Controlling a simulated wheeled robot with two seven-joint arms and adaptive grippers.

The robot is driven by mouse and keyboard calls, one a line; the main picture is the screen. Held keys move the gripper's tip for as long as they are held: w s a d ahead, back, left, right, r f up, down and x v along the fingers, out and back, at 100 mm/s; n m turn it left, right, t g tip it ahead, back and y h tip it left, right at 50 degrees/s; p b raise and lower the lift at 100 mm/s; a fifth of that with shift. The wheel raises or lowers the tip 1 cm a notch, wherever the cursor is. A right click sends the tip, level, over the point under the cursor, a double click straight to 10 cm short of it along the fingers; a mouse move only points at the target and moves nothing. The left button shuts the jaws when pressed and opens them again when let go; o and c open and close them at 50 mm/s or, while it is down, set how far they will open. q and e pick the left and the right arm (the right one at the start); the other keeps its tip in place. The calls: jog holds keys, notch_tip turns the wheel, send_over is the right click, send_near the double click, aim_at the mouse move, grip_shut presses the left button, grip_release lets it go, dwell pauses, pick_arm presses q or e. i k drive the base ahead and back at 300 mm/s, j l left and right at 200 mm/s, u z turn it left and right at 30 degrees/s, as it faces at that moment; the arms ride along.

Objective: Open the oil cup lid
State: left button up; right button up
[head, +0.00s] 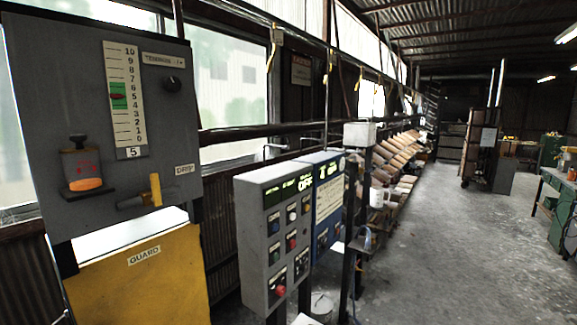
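The oil cup (84,168) is mounted low on the left side of a grey upright panel. It is a clear-looking cup with orange fluid at its bottom and red marks on its side. A dark lid (78,142) with a small knob sits on its top, and it looks closed. Neither of my grippers shows in the head view.
The grey panel (60,60) carries a tension scale (125,95), a black knob (172,84) and a yellow-handled drip valve (155,190). A yellow guard (140,275) is below. Grey and blue control boxes (272,240) stand right. Open floor (440,260) lies farther right.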

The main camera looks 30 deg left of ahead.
aim_at(78, 139)
jog(key=i+j+u, duration=0.1)
jog(key=u, duration=2.2)
jog(key=j+z, duration=0.45)
jog(key=j, duration=0.35)
jog(key=i, duration=0.4)
